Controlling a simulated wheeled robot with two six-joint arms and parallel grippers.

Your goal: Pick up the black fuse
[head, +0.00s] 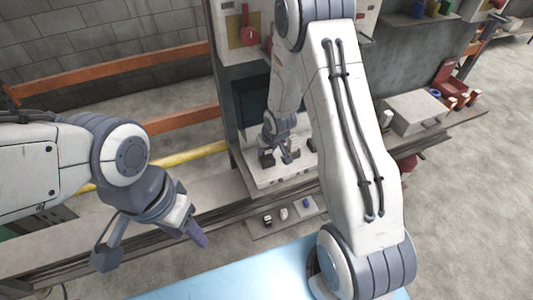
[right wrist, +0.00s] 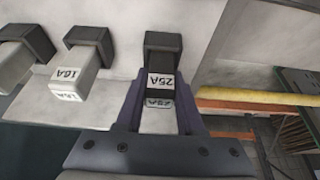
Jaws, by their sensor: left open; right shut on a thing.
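The black fuse (right wrist: 163,62) is a dark block with a white 25A label in the right wrist view. My right gripper (right wrist: 160,108) is shut on it, one finger on each side. In the head view my right gripper (head: 281,155) is low at the cabinet's pale ledge, where small size hides the grip. Whether the fuse still touches the ledge is unclear. My left gripper (head: 152,250) is open and empty at the lower left, away from the cabinet.
Two pale fuses with dark ends and 16A labels (right wrist: 82,74) (right wrist: 22,62) stand left of the held fuse. Several small pieces lie on a lower tray (head: 284,228). A grey box (head: 413,110) stands on the bench at right. A yellow rail (head: 195,155) runs left of the cabinet.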

